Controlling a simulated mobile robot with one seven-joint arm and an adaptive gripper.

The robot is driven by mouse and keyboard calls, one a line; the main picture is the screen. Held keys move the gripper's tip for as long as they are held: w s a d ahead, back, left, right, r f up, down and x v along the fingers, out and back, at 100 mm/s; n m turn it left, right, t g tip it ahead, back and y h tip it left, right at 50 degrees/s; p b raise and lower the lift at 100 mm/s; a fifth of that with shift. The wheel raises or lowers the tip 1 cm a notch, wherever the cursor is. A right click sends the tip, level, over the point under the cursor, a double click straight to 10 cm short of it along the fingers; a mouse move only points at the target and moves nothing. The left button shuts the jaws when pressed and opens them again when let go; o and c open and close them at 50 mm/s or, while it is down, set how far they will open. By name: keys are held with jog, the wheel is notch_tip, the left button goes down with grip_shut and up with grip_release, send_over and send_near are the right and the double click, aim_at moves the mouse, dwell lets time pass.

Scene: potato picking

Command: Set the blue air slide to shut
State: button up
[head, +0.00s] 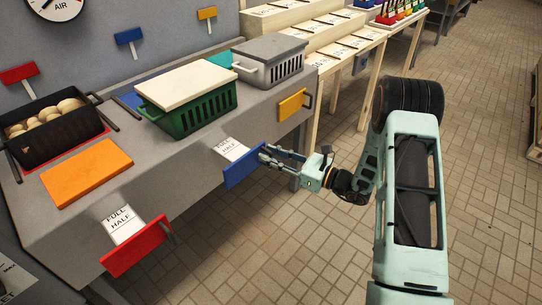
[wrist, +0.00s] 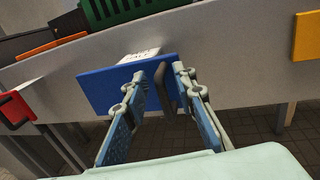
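The blue air slide (head: 240,171) is an upright blue plate on the front of the grey bench, below a white label (head: 231,149) whose visible words read FULL and HALF. In the wrist view the blue slide (wrist: 112,86) has a dark upright handle (wrist: 167,88) at its right end. My gripper (head: 269,155) is at that right end. In the wrist view my gripper (wrist: 160,73) has its fingers apart, one on each side of the handle. I cannot tell whether either finger touches it.
A red slide (head: 134,247) with its own label is at the left, and a yellow slide (head: 291,104) at the right. A green crate (head: 194,113) with a pale board, a black crate of potatoes (head: 56,147) and a grey crate (head: 287,70) stand on the bench. Tiled floor is clear in front.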

jog(key=shift+a, duration=0.1)
jog(key=shift+c, duration=0.5)
grip_shut()
jog(key=shift+a, duration=0.1)
jog(key=shift+a+f, duration=0.1)
jog(key=b+x, duration=0.1)
jog(key=x, duration=0.2)
jog(key=w+x, duration=0.1)
jog(key=x, duration=0.2)
jog(key=b+x, duration=0.1)
jog(key=x, duration=0.2)
jog(key=shift+w+b, duration=0.3)
jog(key=shift+w, duration=0.1)
jog(key=shift+w+a, duration=0.1)
jog(key=shift+o, duration=0.5)
grip_release()
jog(key=shift+a, duration=0.15)
jog(key=shift+w, duration=0.1)
